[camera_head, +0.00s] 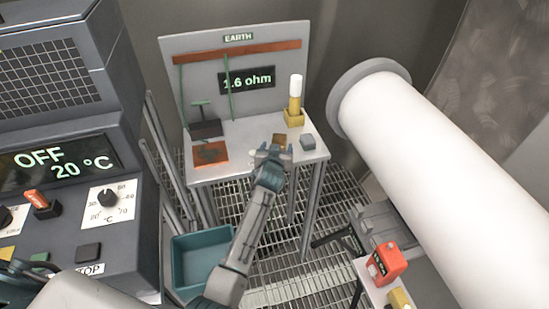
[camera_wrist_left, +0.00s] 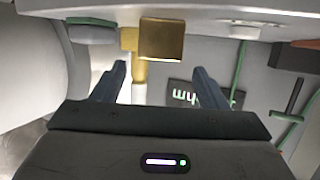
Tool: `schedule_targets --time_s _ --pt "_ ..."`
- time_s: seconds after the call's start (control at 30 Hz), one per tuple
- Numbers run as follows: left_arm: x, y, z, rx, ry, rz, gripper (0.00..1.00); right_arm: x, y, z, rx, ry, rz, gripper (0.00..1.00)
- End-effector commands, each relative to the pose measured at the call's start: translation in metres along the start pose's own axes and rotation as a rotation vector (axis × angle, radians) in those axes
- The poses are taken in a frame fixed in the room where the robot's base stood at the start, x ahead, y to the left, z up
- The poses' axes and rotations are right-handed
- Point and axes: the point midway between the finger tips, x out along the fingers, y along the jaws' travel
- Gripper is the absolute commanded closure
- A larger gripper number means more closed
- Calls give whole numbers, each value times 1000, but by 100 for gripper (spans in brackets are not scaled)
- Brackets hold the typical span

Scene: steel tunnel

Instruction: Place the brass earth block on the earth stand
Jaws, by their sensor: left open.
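The earth stand (camera_head: 240,168) is a light grey table with an upright back panel headed "EARTH". A small brass block (camera_head: 279,140) sits on its top near the front edge, partly hidden by my gripper. In the left wrist view, which is upside down, the brass block (camera_wrist_left: 161,39) shows ahead of the space between the fingers. My left gripper (camera_head: 268,151) is at the front edge of the stand, close to the block. Its fingers (camera_wrist_left: 160,82) are open, with nothing held between them. My right gripper is not in view.
A yellow holder with a white-topped post (camera_head: 295,100) stands behind the block, and a grey block (camera_head: 308,142) beside it. An orange pad (camera_head: 210,153) and dark clamp (camera_head: 205,129) are left. A teal bin (camera_head: 190,265) is below; a white pipe (camera_head: 430,150) is right.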

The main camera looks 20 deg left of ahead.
Motion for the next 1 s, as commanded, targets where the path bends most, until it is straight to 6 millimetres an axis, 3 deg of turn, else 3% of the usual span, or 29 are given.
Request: schedule_targets --time_s 0.2,0.4,1.0 --pt "-40 0 2 -2 0 0 33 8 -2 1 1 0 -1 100" --pt "-63 0 1 -2 0 0 33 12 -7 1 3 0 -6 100" --pt "-69 0 0 0 -1 0 33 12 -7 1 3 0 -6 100"
